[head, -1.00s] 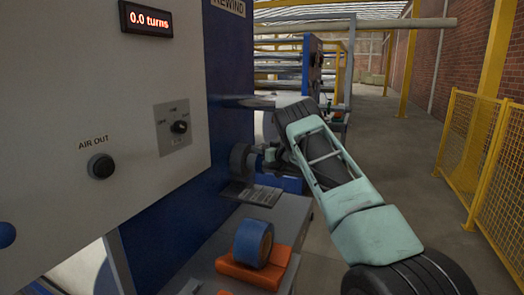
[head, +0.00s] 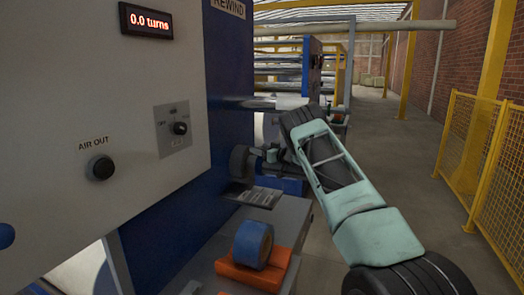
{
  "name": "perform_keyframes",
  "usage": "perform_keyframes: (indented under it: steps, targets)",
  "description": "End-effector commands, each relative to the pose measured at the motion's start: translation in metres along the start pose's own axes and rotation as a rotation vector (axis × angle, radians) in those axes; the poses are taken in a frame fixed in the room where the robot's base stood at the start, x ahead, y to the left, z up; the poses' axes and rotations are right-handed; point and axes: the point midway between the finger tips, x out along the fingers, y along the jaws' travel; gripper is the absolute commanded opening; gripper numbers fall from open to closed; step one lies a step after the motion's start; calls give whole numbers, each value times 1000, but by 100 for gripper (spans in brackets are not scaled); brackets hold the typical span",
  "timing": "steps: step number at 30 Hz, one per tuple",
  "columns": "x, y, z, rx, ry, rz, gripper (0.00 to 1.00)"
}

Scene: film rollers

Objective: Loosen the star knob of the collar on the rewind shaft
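A dark round part (head: 239,162), which looks like the collar, stands out from the blue machine side below the REWIND label. I cannot make out its star knob; it is too small or hidden. My gripper (head: 260,153) is just right of this dark part, at the end of my pale green arm. Its fingers point left towards the part. I cannot tell whether they touch it or whether they are open or shut.
A grey panel carries a display (head: 146,19) reading 0.0 turns, an AIR OUT button (head: 100,168) and a selector switch (head: 180,128). Below, a blue roll (head: 253,244) sits on an orange block (head: 240,275) on a grey surface. A yellow mesh fence (head: 485,165) stands right; the aisle floor is clear.

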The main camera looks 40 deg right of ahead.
Motion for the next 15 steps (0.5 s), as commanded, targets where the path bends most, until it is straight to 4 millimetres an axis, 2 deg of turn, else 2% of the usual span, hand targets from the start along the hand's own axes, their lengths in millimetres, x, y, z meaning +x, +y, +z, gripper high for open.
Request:
perform_keyframes:
  steps: [4, 8, 15]
  targets:
    - [-3, 0, 1, 1, -1, 1, 63]
    - [-17, 1, 2, 1, -2, 3, 63]
    - [-69, 1, 3, 2, -1, 4, 63]
